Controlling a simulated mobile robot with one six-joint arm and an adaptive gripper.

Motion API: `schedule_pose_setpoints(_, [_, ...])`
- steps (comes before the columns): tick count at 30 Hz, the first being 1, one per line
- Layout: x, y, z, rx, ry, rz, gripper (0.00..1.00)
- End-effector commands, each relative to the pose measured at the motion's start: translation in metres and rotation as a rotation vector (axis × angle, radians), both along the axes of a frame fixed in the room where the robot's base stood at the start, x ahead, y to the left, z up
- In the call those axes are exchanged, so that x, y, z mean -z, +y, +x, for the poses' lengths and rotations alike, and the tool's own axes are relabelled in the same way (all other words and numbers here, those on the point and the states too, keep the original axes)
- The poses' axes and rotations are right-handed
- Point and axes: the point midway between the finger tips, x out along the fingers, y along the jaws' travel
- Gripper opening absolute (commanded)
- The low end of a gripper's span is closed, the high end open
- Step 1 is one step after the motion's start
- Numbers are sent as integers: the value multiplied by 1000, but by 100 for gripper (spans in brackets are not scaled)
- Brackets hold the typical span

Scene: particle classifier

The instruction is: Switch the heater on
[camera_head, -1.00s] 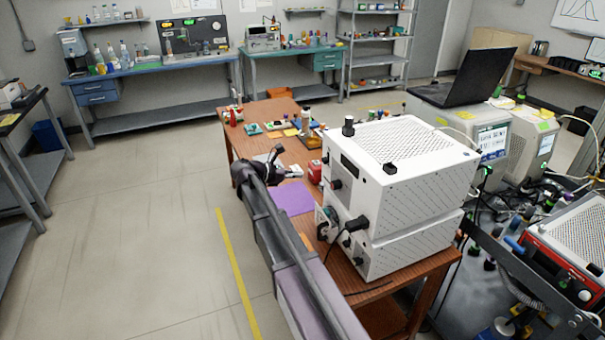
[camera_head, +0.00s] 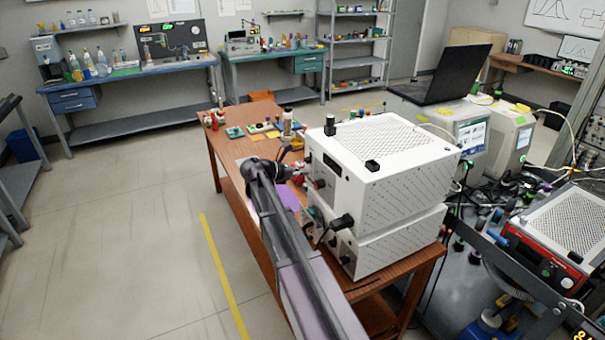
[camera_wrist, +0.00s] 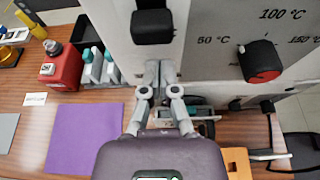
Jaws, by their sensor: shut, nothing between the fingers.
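The heater is probably the white box (camera_head: 385,165) with a perforated top, on the wooden table. A dark dial (camera_wrist: 262,62) with a red face sits among these marks. A black knob or switch (camera_wrist: 152,24) sits left of it. My gripper (camera_wrist: 158,68) is shut and empty, its fingertips just below the black knob in the picture; I cannot tell whether they touch the panel.
A second white unit (camera_head: 390,245) is under the box. In the wrist view, a red container (camera_wrist: 62,66), small bottles (camera_wrist: 98,66) and a purple mat (camera_wrist: 84,137) lie left of my gripper. An orange block (camera_wrist: 238,163) and a black cable (camera_wrist: 272,157) are at lower right.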

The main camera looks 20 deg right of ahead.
Motion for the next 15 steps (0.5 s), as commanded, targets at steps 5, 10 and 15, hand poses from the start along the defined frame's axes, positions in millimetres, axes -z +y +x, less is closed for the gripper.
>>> schedule_pose_setpoints(5, [-15,0,0,0,0,0,0])
schedule_pose_setpoints(10, [-21,0,0,0,0,0,0])
schedule_pose_setpoints(15, [-23,0,0,0,0,0,0])
